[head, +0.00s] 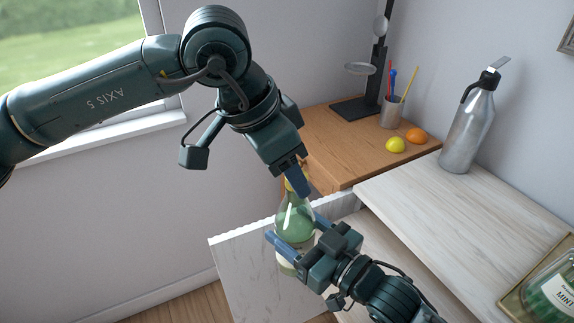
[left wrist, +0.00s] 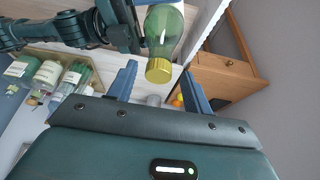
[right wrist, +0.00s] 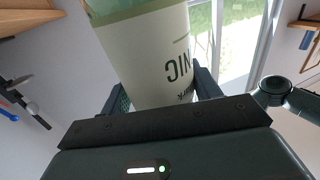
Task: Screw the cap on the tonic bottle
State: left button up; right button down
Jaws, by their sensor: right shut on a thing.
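The tonic bottle (head: 293,222) is green glass with a pale label and stands out in front of the white counter. My right gripper (head: 302,240) is shut around its body; the right wrist view shows the label (right wrist: 155,60) between the fingers. A gold-yellow cap (left wrist: 158,70) sits at the mouth of the bottle neck; how tightly it is on cannot be told. My left gripper (left wrist: 160,72) is open, its fingertips on either side of the cap with a gap showing. In the head view the left fingers partly hide the cap.
A tray (head: 515,306) with a mint jar (head: 554,290) lies at the lower right. A metal flask (head: 467,130) stands on the white counter (head: 430,195). A wooden table (head: 335,150) behind carries a lemon (head: 395,145), an orange (head: 416,135), a pen cup (head: 391,112) and a dark stand (head: 378,75).

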pick_arm(q)
jog(key=shift+r, duration=0.1)
jog(key=shift+r, duration=2.15)
jog(key=shift+c, duration=0.4)
